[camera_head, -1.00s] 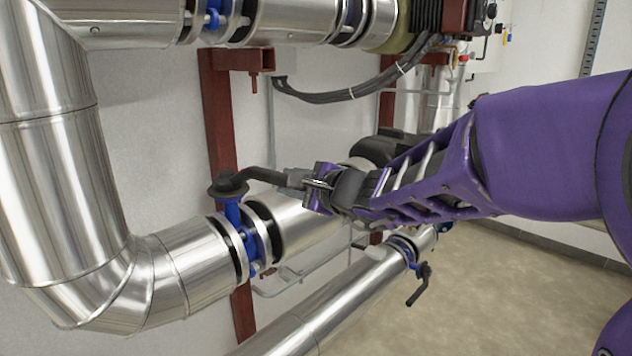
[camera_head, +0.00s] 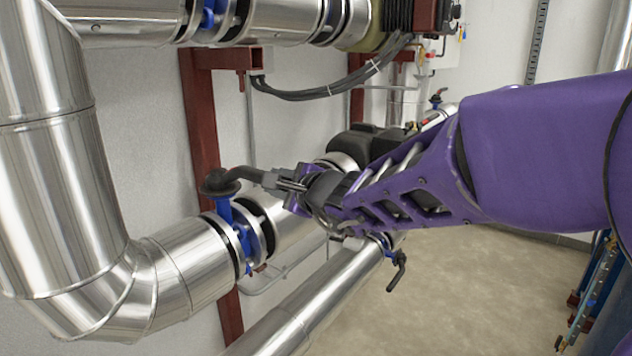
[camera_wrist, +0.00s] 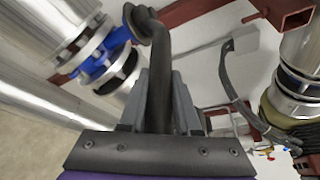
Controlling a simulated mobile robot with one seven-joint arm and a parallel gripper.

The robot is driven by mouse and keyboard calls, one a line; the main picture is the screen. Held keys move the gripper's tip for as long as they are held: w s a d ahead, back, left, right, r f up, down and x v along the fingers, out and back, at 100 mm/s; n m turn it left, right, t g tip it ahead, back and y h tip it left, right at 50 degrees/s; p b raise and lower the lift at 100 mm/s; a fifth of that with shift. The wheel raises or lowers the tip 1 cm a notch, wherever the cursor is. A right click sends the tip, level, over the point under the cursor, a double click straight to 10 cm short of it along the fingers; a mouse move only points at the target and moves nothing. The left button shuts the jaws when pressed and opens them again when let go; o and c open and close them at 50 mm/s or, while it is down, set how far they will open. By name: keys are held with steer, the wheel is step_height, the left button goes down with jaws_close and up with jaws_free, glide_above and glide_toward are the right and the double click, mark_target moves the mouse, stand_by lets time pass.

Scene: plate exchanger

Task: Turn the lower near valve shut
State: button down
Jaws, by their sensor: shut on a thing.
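The lower near valve (camera_head: 240,222) is a blue body between flanges on the lower silver pipe, with a dark round cap on top. Its dark bent handle (camera_head: 249,174) reaches from the cap to the right. My gripper (camera_head: 290,183) is shut on the far end of this handle. In the wrist view the handle (camera_wrist: 158,75) runs from the blue valve (camera_wrist: 104,55) down between the two grey fingers of my gripper (camera_wrist: 158,105). The fingers hide the handle's end.
Another blue valve (camera_head: 390,252) with a dark lever hanging down sits on the lower pipe at the right. A dark red post (camera_head: 203,120) stands behind the valve. Black cables (camera_head: 330,92) hang above my gripper. The floor (camera_head: 480,290) at the right is open.

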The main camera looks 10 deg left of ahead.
steer(key=shift+s+a+f, duration=0.15)
steer(key=shift+f, duration=0.1)
steer(key=c, duration=0.8)
jaws_free()
steer(key=shift+o, duration=0.9)
steer(key=shift+r, duration=0.15)
